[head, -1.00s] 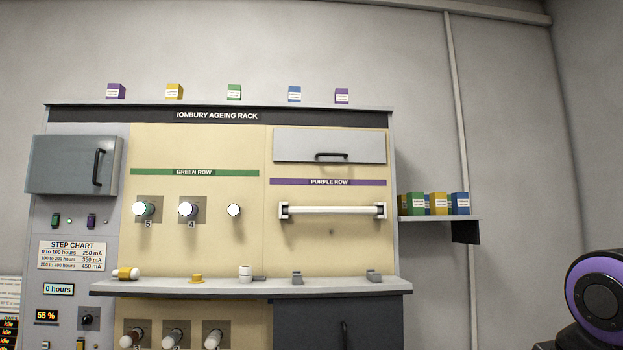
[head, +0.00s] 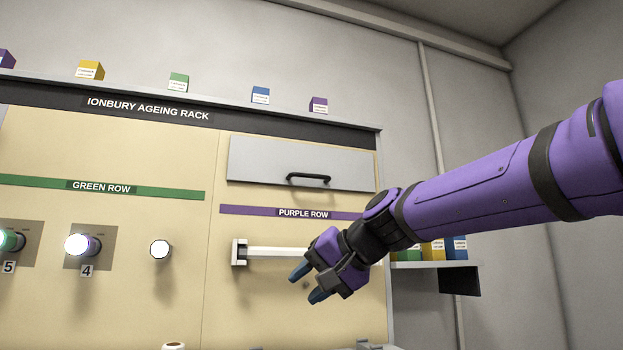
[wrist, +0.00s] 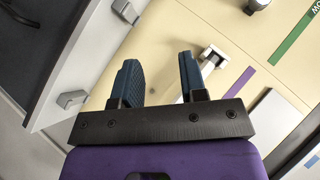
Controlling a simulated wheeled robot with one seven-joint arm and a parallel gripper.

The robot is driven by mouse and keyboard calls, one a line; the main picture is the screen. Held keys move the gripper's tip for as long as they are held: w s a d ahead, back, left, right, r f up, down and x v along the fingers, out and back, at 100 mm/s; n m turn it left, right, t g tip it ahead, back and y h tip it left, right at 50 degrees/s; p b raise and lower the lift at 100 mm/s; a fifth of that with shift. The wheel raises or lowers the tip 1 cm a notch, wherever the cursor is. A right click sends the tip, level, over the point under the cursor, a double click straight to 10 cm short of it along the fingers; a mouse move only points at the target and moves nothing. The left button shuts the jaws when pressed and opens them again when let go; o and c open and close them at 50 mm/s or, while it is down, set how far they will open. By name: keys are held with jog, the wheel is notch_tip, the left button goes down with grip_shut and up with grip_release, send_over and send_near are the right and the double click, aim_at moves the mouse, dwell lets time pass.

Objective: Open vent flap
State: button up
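The vent flap (head: 265,165), which I take to be the flat grey panel above the purple row, lies shut against the rack. It has a black bar handle (head: 308,178) along its lower part. Part of a pale grey panel, likely this flap (wrist: 273,112), shows at the lower right in the wrist view. My gripper (head: 308,284) is below and in front of the flap, near the purple row's white tube (head: 275,252). Its blue fingers are apart and empty, with a clear gap in the wrist view (wrist: 160,75). My gripper hides the tube's right part.
Several small coloured boxes stand on the rack top (head: 345,120). A side shelf (head: 440,266) with boxes lies behind my forearm. Lit lamps (head: 160,249) stick out at the left. In the wrist view, a ledge (wrist: 85,45) with small holders runs along the left.

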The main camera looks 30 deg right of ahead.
jog(key=w+d+r+m+t, duration=0.2)
jog(key=w+d+r, duration=0.1)
jog(key=r, duration=0.3)
jog(key=w+d+r+m+t, duration=0.2)
jog(key=w+d+r, duration=0.1)
jog(key=r, duration=0.2)
jog(key=m+t+h, duration=0.2)
jog(key=m+t, duration=0.3)
send_near(316, 177)
jog(key=x, duration=1)
jog(key=shift+w+r, duration=0.15)
jog(key=shift+w, duration=0.25)
jog(key=shift+c, duration=0.2)
grip_shut()
